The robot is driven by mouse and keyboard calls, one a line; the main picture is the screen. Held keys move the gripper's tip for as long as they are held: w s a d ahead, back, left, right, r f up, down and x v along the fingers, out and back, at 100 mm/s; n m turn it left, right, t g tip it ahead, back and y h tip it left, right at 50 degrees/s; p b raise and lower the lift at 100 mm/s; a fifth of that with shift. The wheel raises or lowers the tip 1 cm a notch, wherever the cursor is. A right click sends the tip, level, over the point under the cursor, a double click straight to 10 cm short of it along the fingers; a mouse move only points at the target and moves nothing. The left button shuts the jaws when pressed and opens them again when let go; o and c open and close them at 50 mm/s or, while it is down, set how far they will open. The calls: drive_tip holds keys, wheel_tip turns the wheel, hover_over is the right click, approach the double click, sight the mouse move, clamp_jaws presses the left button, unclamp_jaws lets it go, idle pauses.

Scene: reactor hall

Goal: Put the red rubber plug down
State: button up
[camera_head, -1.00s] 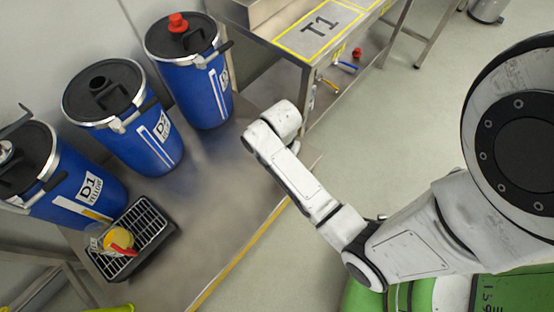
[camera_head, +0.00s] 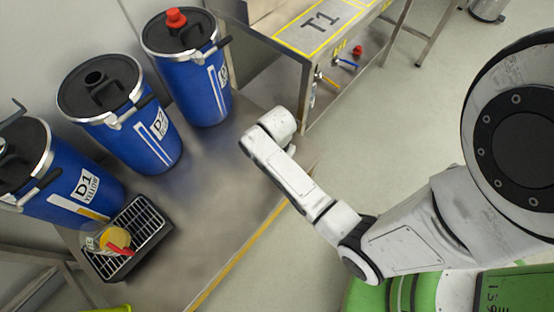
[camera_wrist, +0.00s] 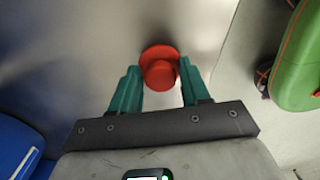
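The red rubber plug (camera_wrist: 160,72) is between the green fingertips of my gripper (camera_wrist: 159,76) in the wrist view, its knob toward the camera and its wider flange beyond. The fingers appear closed on its sides. Below it is the grey metal platform (camera_wrist: 75,50); I cannot tell whether the plug touches it. In the head view my arm hides the gripper and this plug. Another red plug (camera_head: 176,18) sits in the lid of the far blue drum (camera_head: 200,85).
Two more blue drums, the middle one (camera_head: 150,140) and D1 (camera_head: 75,195), line the wall. Table T1 (camera_head: 345,12) stands behind my arm. The platform between tray and arm is clear.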

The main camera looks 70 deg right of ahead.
drive_tip(key=shift+o, duration=1)
drive_tip(key=shift+r, duration=0.1)
wheel_tip(320, 180, up, 11)
drive_tip(key=p, duration=0.4)
drive_tip(key=s+a+r+m, duration=0.2)
drive_tip(key=s+a+m, duration=0.2)
drive_tip(key=m, duration=0.5)
drive_tip(key=s+a+r+m+t, duration=0.1)
drive_tip(key=s+a+r+m, duration=0.2)
drive_tip(key=m, duration=0.6)
drive_tip(key=shift+s+a, duration=0.35)
drive_tip(key=shift+a, duration=0.9)
